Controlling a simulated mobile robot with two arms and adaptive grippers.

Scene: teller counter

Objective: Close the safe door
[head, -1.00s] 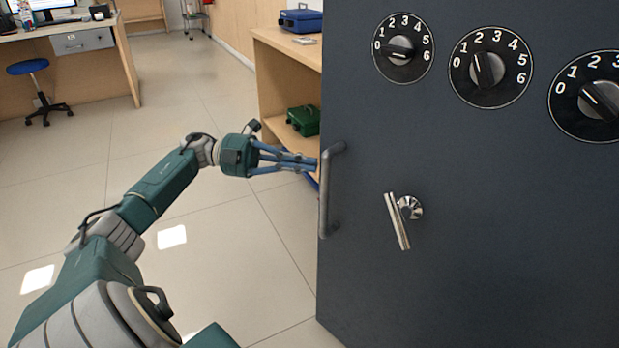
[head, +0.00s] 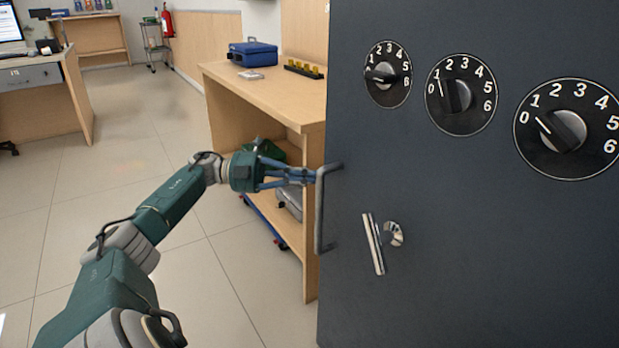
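The dark grey safe door (head: 470,260) fills the right side of the head view, its front face toward me. It has a grey bar handle (head: 320,215) along its left edge, a silver lever (head: 373,244) and three black numbered dials, one of them at the upper middle (head: 461,94). My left gripper (head: 308,177) points right, with its fingertips at the upper part of the bar handle. The fingertips overlap the bar in view, so their grip on it is unclear. My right gripper is not in view. The safe's body is not visible.
A desk (head: 50,95) is at the far left. The tiled floor between them is clear.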

